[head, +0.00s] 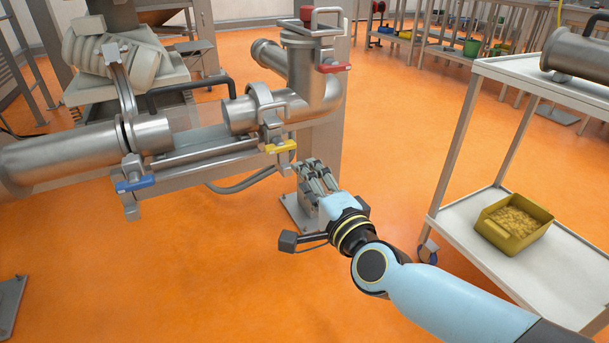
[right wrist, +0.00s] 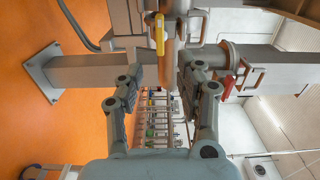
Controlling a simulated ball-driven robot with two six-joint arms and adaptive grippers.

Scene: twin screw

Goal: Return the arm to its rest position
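My right gripper (head: 315,172) is in the middle of the head view, in front of the steel pipe assembly (head: 319,95) and just right of the yellow-handled valve lever (head: 281,147). In the right wrist view the same gripper (right wrist: 165,80) has its two fingers apart with nothing gripped between them. The yellow handle (right wrist: 159,34) shows beyond the fingertips there. My right arm reaches in from the lower right. My left gripper and arm are not in view.
A blue lever (head: 135,183) and a red lever (head: 335,67) sit on the pipework. To the right stands a white shelf cart (head: 520,255) with a yellow bin (head: 513,223) and a steel pipe piece (head: 578,52) on top.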

